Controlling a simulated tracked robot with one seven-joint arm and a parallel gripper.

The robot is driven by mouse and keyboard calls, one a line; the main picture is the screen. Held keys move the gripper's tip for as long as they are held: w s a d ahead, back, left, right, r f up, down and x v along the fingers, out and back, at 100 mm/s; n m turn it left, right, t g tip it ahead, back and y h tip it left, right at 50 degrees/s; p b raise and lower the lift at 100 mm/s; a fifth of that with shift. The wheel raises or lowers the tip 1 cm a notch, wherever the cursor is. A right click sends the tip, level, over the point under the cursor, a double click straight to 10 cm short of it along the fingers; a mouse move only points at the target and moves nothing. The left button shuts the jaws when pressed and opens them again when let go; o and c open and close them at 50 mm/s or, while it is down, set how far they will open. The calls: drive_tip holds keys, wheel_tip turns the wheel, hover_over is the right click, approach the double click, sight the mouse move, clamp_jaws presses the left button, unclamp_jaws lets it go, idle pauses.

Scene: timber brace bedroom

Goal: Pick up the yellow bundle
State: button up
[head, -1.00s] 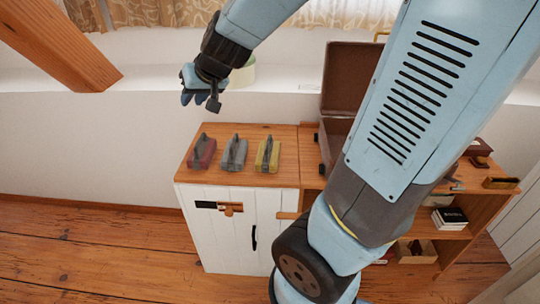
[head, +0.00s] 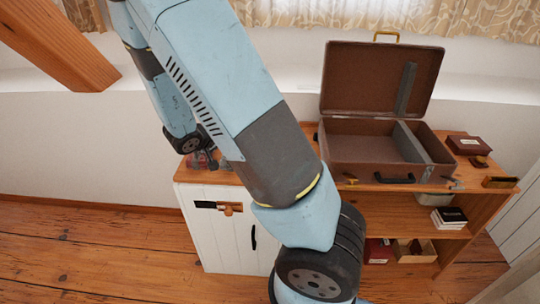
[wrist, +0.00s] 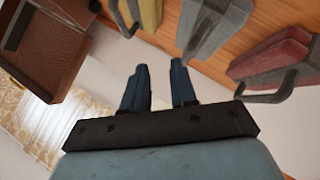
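The yellow bundle (wrist: 149,12) shows at the top of the wrist view, cut off by the frame edge, with a dark handle loop on it. In the head view it is hidden behind my arm. A grey bundle (wrist: 212,24) lies beside it, and a red bundle (wrist: 272,58) lies farther right. In the head view only a bit of the red bundle (head: 199,160) shows clearly beside my wrist. My gripper (wrist: 160,84) is open and empty, its two dark blue fingers apart. In the wrist view it is below the yellow and grey bundles, touching neither.
The bundles lie on a wooden-topped white cabinet (head: 215,225). An open brown suitcase (head: 350,155) stands to the right on the same top; it also shows in the wrist view (wrist: 55,45). A small dark red box (head: 470,145) is farther right. A timber brace (head: 60,40) slants at upper left.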

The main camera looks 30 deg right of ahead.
drive_tip(key=d+f+h, duration=0.1)
drive_tip(key=d+f, duration=0.1)
drive_tip(key=d, duration=0.2)
drive_tip(key=d+f+g+h, duration=0.1)
drive_tip(key=d+f, duration=0.1)
drive_tip(key=d, duration=0.3)
drive_tip(key=d+f+g+h, duration=0.1)
drive_tip(key=d+f, duration=0.1)
drive_tip(key=d, duration=0.3)
drive_tip(key=shift+s+d+f+h, duration=0.2)
drive_tip(key=shift+s+f+h, duration=0.1)
drive_tip(key=shift+s, duration=0.1)
drive_tip(key=shift+c, duration=0.2)
clamp_jaws()
